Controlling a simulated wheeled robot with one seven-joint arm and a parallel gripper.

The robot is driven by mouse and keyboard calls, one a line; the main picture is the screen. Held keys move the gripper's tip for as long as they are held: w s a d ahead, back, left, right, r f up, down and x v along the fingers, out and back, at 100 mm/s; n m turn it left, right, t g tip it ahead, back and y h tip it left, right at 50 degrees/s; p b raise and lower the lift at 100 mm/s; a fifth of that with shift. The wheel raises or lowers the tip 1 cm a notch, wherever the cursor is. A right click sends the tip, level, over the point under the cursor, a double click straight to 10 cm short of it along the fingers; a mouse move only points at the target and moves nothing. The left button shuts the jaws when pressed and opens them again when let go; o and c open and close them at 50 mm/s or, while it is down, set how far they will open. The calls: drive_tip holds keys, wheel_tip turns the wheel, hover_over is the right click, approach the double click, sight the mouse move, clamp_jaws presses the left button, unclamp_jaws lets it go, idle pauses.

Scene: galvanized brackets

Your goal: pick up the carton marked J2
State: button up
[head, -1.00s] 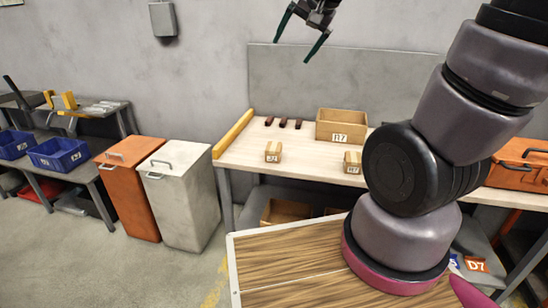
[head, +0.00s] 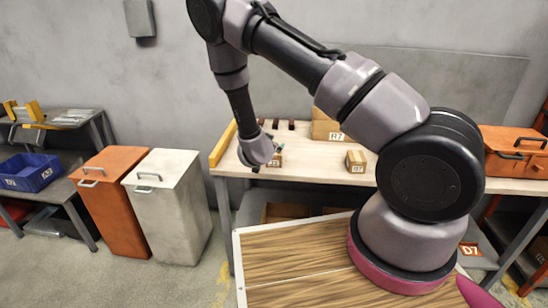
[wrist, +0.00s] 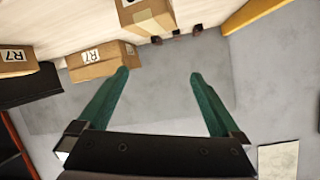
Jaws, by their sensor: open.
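A small tan carton (head: 277,159) stands on the left part of the bench, partly hidden behind my gripper and wrist in the head view. I take it for the J2 carton, but its label is hardly readable now. It appears to be the carton (wrist: 148,18) at the top of the wrist view, cut by the frame edge. My gripper (wrist: 159,73) is open, with two green fingers apart and nothing between them. The carton lies beyond the fingertips in the wrist view, and I see no contact.
Another small carton (head: 356,161), apparently marked R7, stands to the right. A larger R7 box (head: 326,126) is behind it. Small dark red pieces (head: 291,125) lie near the back. A yellow rail (head: 223,143) edges the bench's left side. White (head: 165,205) and orange (head: 116,200) bins stand left.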

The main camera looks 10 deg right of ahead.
sight(276, 162)
drive_tip(key=s+f+n+t+y, duration=0.1)
drive_tip(key=s+f+n+t, duration=0.4)
drive_tip(key=f, duration=0.4)
drive_tip(key=shift+n, duration=0.3)
drive_tip(key=x, duration=1.1)
drive_tip(key=shift+a, duration=0.2)
drive_tip(key=c, duration=1.4)
